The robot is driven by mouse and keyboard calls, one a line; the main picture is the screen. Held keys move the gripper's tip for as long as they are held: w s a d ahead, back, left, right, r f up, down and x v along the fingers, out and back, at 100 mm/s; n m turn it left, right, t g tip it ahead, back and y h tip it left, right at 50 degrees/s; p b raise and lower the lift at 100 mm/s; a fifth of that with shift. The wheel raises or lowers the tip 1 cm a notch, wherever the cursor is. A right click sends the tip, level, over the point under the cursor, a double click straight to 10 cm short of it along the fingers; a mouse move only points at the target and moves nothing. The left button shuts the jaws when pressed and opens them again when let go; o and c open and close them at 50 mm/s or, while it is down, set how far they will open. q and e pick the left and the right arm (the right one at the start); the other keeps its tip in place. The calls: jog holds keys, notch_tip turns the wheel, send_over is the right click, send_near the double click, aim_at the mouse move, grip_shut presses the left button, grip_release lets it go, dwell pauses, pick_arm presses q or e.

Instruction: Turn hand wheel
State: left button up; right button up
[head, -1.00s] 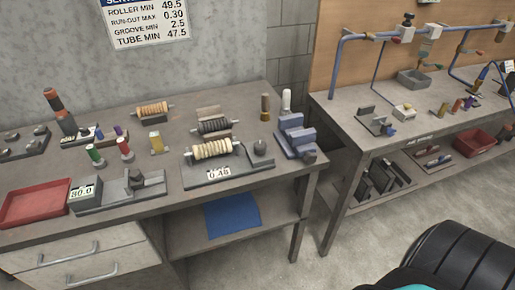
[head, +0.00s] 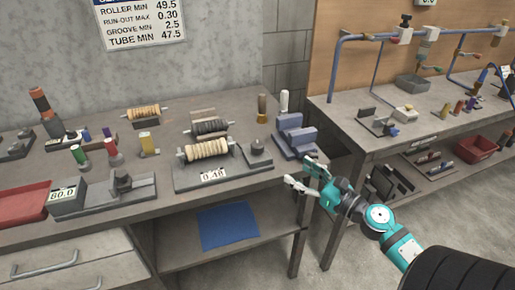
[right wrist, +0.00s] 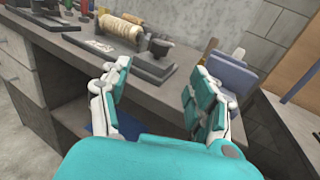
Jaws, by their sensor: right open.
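A cream ribbed roller (head: 207,149) lies across a dark fixture base (head: 225,178) labelled 0.48 on the left bench. A thin grey crank (head: 237,152) shows at its right end, beside a dark round knob (head: 257,146). I cannot tell for sure which part is the hand wheel. My right gripper (head: 306,174) is open and empty off the bench's right front corner, to the right of the fixture and apart from it. In the right wrist view, the roller (right wrist: 119,31) and knob (right wrist: 160,46) show beyond its spread fingers. My left gripper is not in view.
A blue-grey block (head: 296,140) stands near the bench's right end, close to my right gripper. A blue sheet (head: 228,226) lies on the lower shelf. The right bench (head: 345,118) carries pipes and small parts.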

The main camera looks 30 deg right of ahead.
aim_at(262, 148)
jog(key=w+a+p, duration=0.1)
jog(key=w, duration=0.4)
jog(key=w+p, duration=0.1)
jog(key=w, duration=0.4)
jog(key=w+a+p, duration=0.1)
jog(key=w+p, duration=0.1)
jog(key=w, duration=0.3)
jog(key=shift+w+a, duration=0.3)
jog(key=shift+w, duration=0.05)
jog(key=shift+w+a+f, duration=0.1)
jog(key=shift+w+a, duration=0.05)
jog(key=shift+w, duration=0.25)
